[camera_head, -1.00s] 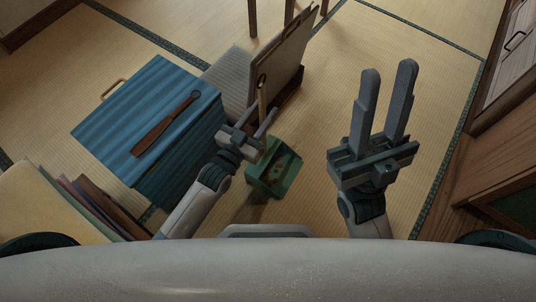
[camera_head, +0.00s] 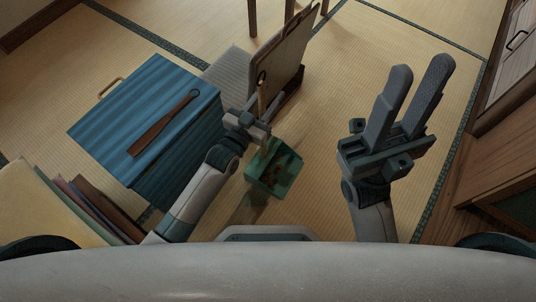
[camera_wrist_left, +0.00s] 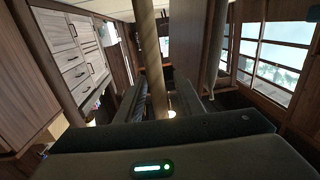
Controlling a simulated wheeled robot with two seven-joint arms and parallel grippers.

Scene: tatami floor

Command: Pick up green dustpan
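The green dustpan (camera_head: 274,172) sits on the tatami at the middle of the head view, with brownish patches inside its pan. A thin wooden handle (camera_head: 262,92) rises above it. My left gripper (camera_head: 262,114) is at this handle, above the pan. In the left wrist view a wooden pole (camera_wrist_left: 153,50) stands between the fingers, with gaps visible beside it, so the fingers look open around it. Contact is not clear. My right gripper (camera_head: 423,88) is open and empty, to the right of the dustpan.
A blue striped box (camera_head: 150,85) with a dark brown handled tool (camera_head: 163,125) on top stands left of my left arm. A grey cushion (camera_head: 232,75) and an upright board (camera_head: 285,55) stand just behind the dustpan. Wooden cabinets line the right. Floor between dustpan and right gripper is clear.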

